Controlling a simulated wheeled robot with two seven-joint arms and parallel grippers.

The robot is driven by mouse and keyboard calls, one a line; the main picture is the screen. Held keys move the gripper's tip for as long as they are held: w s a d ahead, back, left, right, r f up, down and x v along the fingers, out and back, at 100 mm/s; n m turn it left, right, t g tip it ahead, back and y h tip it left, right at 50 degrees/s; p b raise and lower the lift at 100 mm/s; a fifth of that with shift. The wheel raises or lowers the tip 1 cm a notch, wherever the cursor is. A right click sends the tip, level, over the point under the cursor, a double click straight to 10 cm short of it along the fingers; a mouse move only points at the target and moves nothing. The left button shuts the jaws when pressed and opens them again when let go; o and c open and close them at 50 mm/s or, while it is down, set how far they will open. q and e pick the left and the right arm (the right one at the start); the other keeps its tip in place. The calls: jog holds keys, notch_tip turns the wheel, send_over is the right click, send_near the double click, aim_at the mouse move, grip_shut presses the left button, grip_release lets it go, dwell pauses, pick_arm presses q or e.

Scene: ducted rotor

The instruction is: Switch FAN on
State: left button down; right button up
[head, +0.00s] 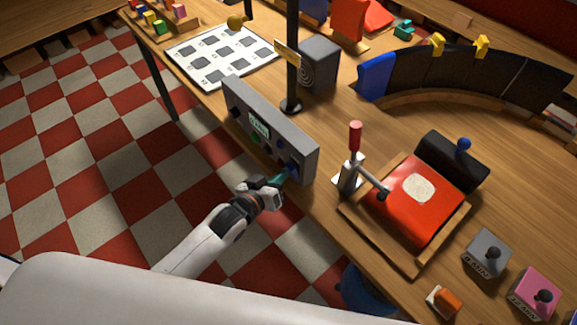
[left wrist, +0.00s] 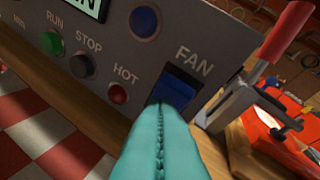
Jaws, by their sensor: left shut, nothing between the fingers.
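The grey control panel (head: 270,127) stands on the table edge in the head view. In the left wrist view the panel (left wrist: 120,25) shows a blue rocker switch (left wrist: 176,92) under the label FAN. My left gripper (head: 285,177) is at the panel's lower right end, its teal fingers shut with nothing between them. In the left wrist view the gripper's fingertips (left wrist: 160,108) overlap the lower part of the FAN switch; whether they touch it I cannot tell. The fingers hide part of the switch, so its position is unclear. My right gripper is not in view.
A red-handled clamp (head: 350,165) and red pad (head: 415,195) stand right of the panel.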

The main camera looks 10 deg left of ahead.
pick_arm(q)
jog(key=shift+w+d+r, duration=0.2)
jog(key=shift+w+d, duration=0.05)
jog(key=shift+w, duration=0.05)
dwell(0.9)
jog(key=shift+s+a, duration=0.1)
jog(key=shift+s+a+f+p, duration=0.3)
jog(key=shift+s+a+f, duration=0.15)
jog(key=shift+s, duration=0.1)
dwell(0.3)
jog(key=s+a+f, duration=0.2)
jog(key=s, duration=0.1)
jog(key=shift+s+a, duration=0.3)
jog(key=shift+a, duration=0.1)
dwell(0.4)
